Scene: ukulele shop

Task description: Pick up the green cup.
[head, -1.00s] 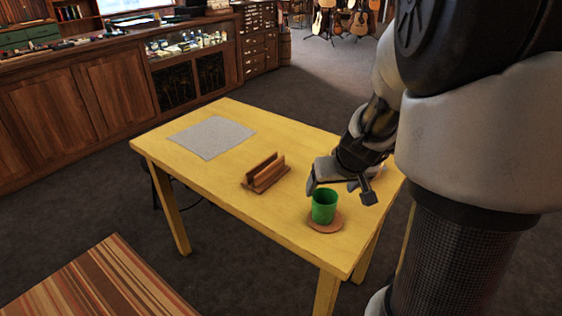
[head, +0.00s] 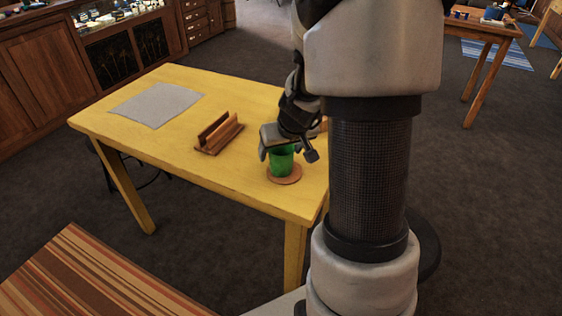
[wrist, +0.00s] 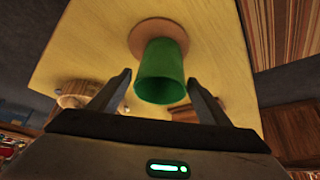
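The green cup (head: 281,163) stands upright on a round brown coaster (head: 285,179) near the front right corner of the yellow table (head: 240,190). My gripper (head: 286,150) is just above and around the cup's upper part in the head view, which hides part of its rim. In the wrist view the cup (wrist: 161,72) lies ahead between the two spread fingers (wrist: 160,92), with a gap on both sides. The gripper is open and holds nothing.
A wooden slotted holder (head: 218,136) stands left of the cup on the table. A grey mat (head: 155,104) lies at the table's far left.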

